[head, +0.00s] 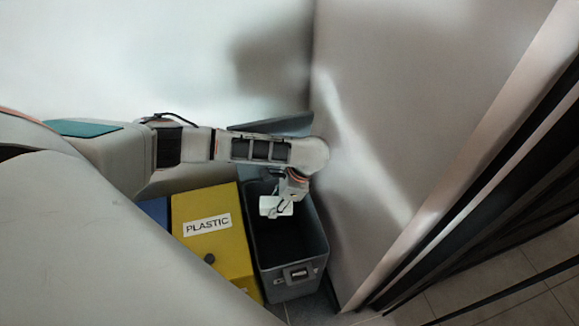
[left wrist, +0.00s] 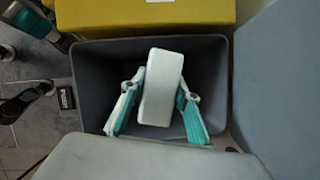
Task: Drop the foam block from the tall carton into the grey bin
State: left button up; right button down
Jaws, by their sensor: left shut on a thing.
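A white foam block (left wrist: 160,88) is held between the two teal-padded fingers of my left gripper (left wrist: 160,100) in the left wrist view. In the head view the block (head: 276,206) shows as a small white piece below my left wrist. The grey bin (head: 288,287) is open, and the block is over its opening. The bin's rim also shows around the block in the left wrist view (left wrist: 88,75). I cannot tell how far the block is above the bin floor. The tall carton is not in view. My right gripper is not in view.
A yellow bin labelled PLASTIC (head: 213,245) stands left of the grey bin, with a blue bin (head: 154,210) beyond it. A pale wall (head: 370,150) rises close on the right of the grey bin. My left arm crosses above the bins.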

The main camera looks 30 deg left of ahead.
pick_arm(q)
jog(key=shift+f, duration=0.2)
jog(key=o, duration=0.8)
jog(key=v, duration=0.7)
jog(key=shift+w+d+r, duration=0.1)
jog(key=shift+d+r, duration=0.05)
jog(key=shift+r, duration=0.05)
jog(key=shift+d, duration=0.1)
